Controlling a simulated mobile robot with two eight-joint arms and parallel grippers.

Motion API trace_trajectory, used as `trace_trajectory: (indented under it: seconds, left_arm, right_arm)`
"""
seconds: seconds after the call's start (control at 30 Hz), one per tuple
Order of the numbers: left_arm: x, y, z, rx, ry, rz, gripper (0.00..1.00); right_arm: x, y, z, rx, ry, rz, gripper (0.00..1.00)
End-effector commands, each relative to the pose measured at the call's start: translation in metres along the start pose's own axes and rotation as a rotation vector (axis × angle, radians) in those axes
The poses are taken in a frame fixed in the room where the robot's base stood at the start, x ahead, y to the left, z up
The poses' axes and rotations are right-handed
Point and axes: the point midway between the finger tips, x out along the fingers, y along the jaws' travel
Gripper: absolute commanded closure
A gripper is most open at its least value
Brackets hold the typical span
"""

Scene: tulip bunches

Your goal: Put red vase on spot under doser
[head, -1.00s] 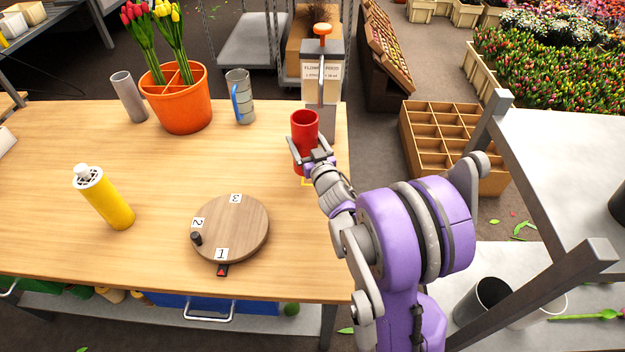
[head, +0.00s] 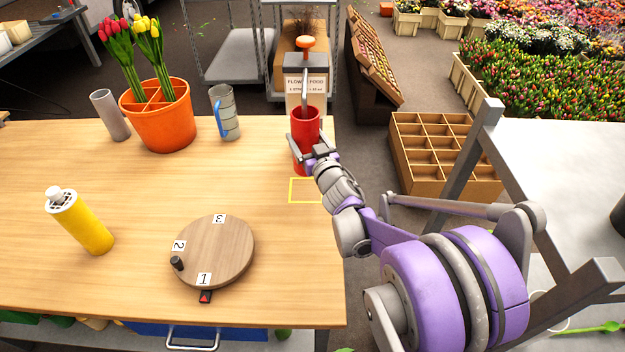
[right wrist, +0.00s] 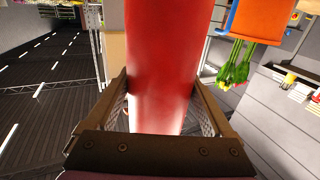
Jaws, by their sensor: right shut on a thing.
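The red vase (head: 304,151) stands near the table's right edge, close in front of the flower food doser (head: 306,85). The doser's spout reaches down over the vase's mouth. My right gripper (head: 312,148) is shut on the vase from the right side. In the right wrist view the red vase (right wrist: 165,60) fills the space between both fingers. A yellow outlined square (head: 305,190) lies on the table just in front of the vase. The vase's base is partly hidden by the gripper, and I cannot tell whether it touches the table. My left gripper is not in view.
A round wooden turntable (head: 215,250) with numbered tags and a yellow bottle (head: 80,222) stand left of the arm. An orange tulip bucket (head: 163,122), a grey cylinder (head: 110,116) and a blue-handled jug (head: 225,113) stand at the back. The middle is clear.

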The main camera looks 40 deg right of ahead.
Motion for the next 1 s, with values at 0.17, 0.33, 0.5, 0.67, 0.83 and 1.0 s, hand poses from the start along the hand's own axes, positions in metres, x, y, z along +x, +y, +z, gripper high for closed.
trace_trajectory:
  seconds: [0.17,0.33,0.5,0.67,0.83,1.0]
  left_arm:
    - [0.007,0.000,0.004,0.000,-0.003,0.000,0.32]
    - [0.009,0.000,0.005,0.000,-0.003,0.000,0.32]
    - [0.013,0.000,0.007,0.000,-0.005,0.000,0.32]
    - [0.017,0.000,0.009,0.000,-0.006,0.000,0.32]
    - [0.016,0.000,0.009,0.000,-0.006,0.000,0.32]
    - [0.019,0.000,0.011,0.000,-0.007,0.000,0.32]
  right_arm:
    - [0.001,0.000,0.036,0.001,0.000,-0.001,0.93]
    - [0.000,0.000,0.052,0.001,0.000,-0.001,0.93]
    - [0.000,0.000,0.070,0.001,0.000,-0.001,0.93]
    - [0.000,0.000,0.089,0.000,0.000,-0.001,0.93]
    - [0.000,0.000,0.088,0.000,0.001,-0.001,0.93]
    - [0.000,0.000,0.092,0.000,0.000,-0.001,0.93]
